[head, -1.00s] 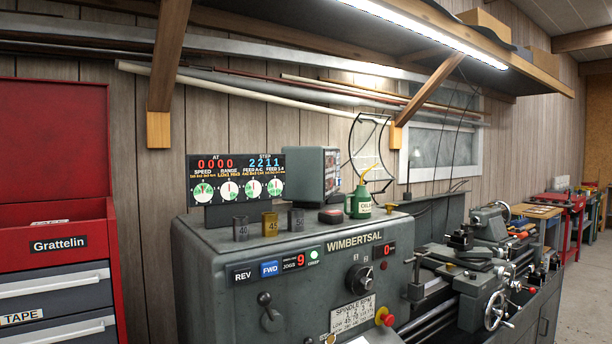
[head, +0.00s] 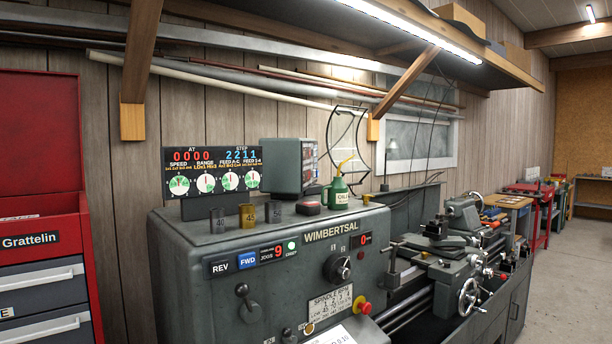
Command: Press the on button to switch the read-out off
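A dark read-out panel (head: 212,172) stands behind the lathe headstock top, against the wood wall. It is lit, with red 0000 under AT, blue 2211 under STEP and several white-and-green dials below. On the lathe's front face are a REV button (head: 220,266), a blue FWD button (head: 247,261), a red lit 9 display (head: 278,251) and a small round green light (head: 292,246). A second small red display (head: 366,239) is to the right. I cannot make out which control is marked on. My gripper is not in view.
The grey lathe (head: 180,270) fills the middle. On its top are three small cylinders, a dark round item with a red top (head: 308,207) and a green oil can (head: 339,192). A red tool cabinet (head: 38,130) stands at left. Open floor (head: 570,270) shows at right.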

